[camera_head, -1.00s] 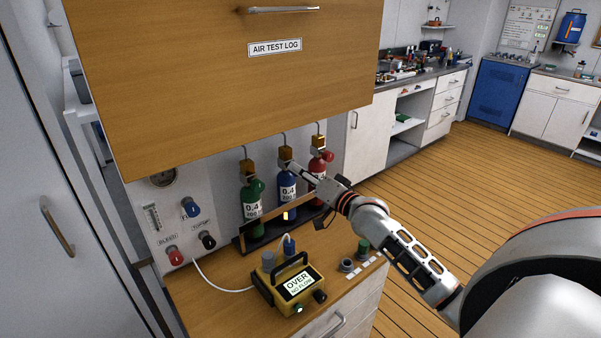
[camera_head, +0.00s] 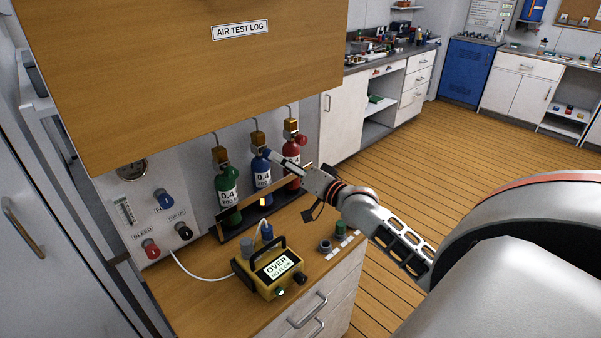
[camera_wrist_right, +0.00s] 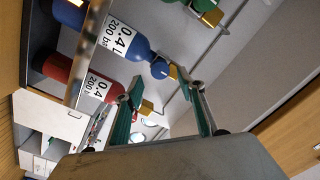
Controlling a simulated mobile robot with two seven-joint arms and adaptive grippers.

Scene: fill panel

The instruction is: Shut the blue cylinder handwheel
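The blue cylinder (camera_head: 262,172) stands upright in the rack between a green and a red cylinder, with a brass valve block (camera_head: 258,139) on top. In the right wrist view the blue cylinder (camera_wrist_right: 127,42) lies sideways, its label reading 0.4 L. Its small round blue handwheel (camera_wrist_right: 160,69) shows beside the brass block. My right gripper (camera_head: 274,155) reaches in from the right at the valve's height. In the right wrist view the gripper (camera_wrist_right: 162,79) is open, the handwheel in line with the gap between its fingers. Contact cannot be told. My left gripper is out of view.
The green cylinder (camera_head: 227,184) and red cylinder (camera_head: 293,158) stand close on either side. A wooden cabinet front (camera_head: 180,80) hangs above. A yellow meter (camera_head: 270,272) reading OVER, NO FLOW sits on the counter below. A panel with knobs (camera_head: 152,249) is at left.

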